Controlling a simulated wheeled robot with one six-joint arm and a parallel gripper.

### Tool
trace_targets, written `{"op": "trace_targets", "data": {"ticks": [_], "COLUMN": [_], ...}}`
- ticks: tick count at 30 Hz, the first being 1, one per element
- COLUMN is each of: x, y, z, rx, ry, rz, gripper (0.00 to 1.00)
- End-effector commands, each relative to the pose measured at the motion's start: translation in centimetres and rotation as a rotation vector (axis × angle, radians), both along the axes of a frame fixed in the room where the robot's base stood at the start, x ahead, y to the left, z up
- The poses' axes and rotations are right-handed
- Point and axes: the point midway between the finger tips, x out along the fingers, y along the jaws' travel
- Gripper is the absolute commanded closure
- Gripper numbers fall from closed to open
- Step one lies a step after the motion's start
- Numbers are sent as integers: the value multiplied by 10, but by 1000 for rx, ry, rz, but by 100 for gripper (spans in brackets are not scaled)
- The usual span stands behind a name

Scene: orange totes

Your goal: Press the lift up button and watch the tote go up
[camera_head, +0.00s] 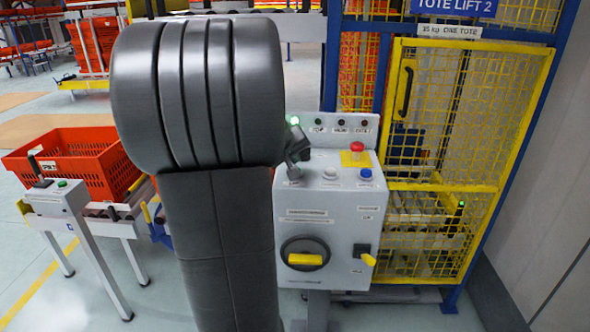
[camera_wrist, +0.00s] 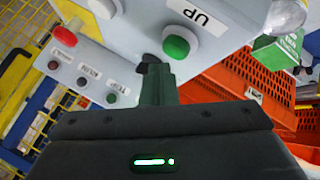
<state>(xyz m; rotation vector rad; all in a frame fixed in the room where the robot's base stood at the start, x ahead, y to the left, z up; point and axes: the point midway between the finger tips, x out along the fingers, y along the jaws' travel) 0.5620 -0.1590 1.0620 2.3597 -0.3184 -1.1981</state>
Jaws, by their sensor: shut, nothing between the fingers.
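The grey control box (camera_head: 330,215) stands in the middle of the head view, with a red stop button (camera_head: 357,147), a white button (camera_head: 330,172) and a blue button (camera_head: 365,174). In the wrist view a green button (camera_wrist: 178,47) sits beside a label reading UP (camera_wrist: 205,18). My gripper (camera_head: 297,148) is shut and empty at the box's upper left. In the wrist view its fingertips (camera_wrist: 154,65) are close beside the green button; contact cannot be told. My arm hides part of the box. The tote lift cage (camera_head: 470,115) stands behind right.
An orange tote (camera_head: 108,150) sits on a roller conveyor at left, behind a small pedestal (camera_head: 60,198) with a green button. One lamp (camera_head: 294,121) on the box's back panel glows green; the others there look dark. Clear floor lies at front left.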

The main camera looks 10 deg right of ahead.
Motion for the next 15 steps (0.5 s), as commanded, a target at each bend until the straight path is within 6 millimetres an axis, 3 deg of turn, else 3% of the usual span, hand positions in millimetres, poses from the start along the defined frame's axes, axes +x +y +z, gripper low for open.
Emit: {"op": "trace_targets", "data": {"ticks": [15], "x": [0], "y": [0], "z": [-5], "rx": [0], "ry": [0], "rz": [0], "gripper": [100]}}
